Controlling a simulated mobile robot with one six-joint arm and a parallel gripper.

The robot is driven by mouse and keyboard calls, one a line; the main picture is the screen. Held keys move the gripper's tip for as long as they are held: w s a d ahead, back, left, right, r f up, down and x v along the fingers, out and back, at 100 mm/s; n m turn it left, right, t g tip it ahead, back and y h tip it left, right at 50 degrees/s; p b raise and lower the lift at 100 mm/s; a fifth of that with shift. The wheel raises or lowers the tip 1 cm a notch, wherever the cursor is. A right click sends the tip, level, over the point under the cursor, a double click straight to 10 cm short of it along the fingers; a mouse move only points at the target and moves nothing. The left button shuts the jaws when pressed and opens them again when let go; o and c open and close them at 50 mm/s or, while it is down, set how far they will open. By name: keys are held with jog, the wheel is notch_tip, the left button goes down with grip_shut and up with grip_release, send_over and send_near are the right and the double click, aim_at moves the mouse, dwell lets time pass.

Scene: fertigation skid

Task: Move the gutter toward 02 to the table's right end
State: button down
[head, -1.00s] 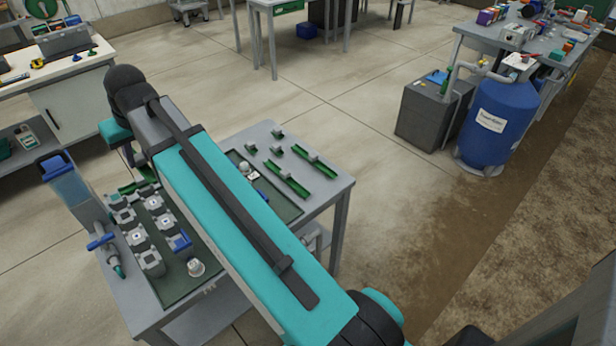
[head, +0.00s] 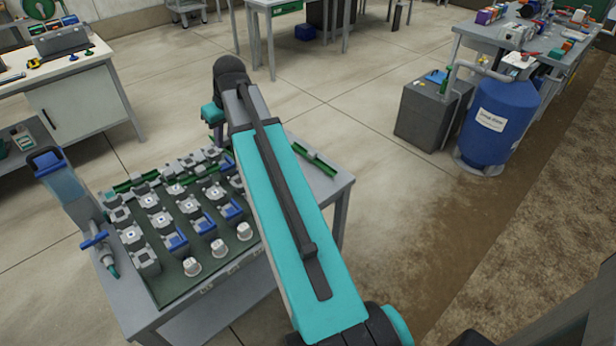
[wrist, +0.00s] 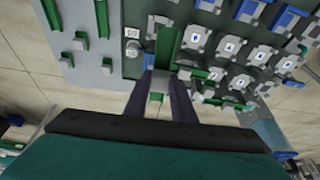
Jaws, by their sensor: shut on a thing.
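In the wrist view my gripper (wrist: 160,100) is shut on a green gutter (wrist: 167,48) with grey edges, which runs away from me between the fingers. Two small pale marked tags (wrist: 131,40) sit beside it; their writing is too small to read surely. In the head view my arm hides the gripper and the held gutter. The table (head: 338,197) has its right end partly behind my arm. Another green gutter (head: 316,159) lies at that end. Two green gutters (wrist: 102,18), (wrist: 48,14) show at the left of the wrist view.
Several grey valve blocks (head: 151,201) with blue parts and white knobs (head: 191,266) crowd the dark mat. A blue-topped dispenser (head: 50,165) stands at the table's left edge. A blue tank (head: 492,125) stands apart on the floor. Small grey brackets (wrist: 80,40) lie near the gutters.

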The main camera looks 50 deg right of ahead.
jog(key=s+d+f+b, duration=0.1)
jog(key=s+d+f, duration=0.1)
jog(key=s+d, duration=0.2)
jog(key=s+d+f, duration=0.3)
jog(key=s+d, duration=0.1)
jog(key=d, duration=0.6)
jog(key=s+d+f+b, duration=0.1)
jog(key=s+d+f, duration=0.2)
jog(key=d, duration=0.4)
jog(key=shift+s+d+g+b, duration=0.3)
jog(key=shift+s+d, duration=0.1)
jog(key=shift+s, duration=0.3)
jog(key=shift+f, duration=0.15)
jog(key=shift+f+p, duration=0.45)
jog(key=shift+f, duration=2.55)
jog(key=shift+f, duration=0.15)
jog(key=shift+f+p, duration=0.3)
jog(key=shift+f, duration=1.45)
jog(key=shift+f, duration=0.15)
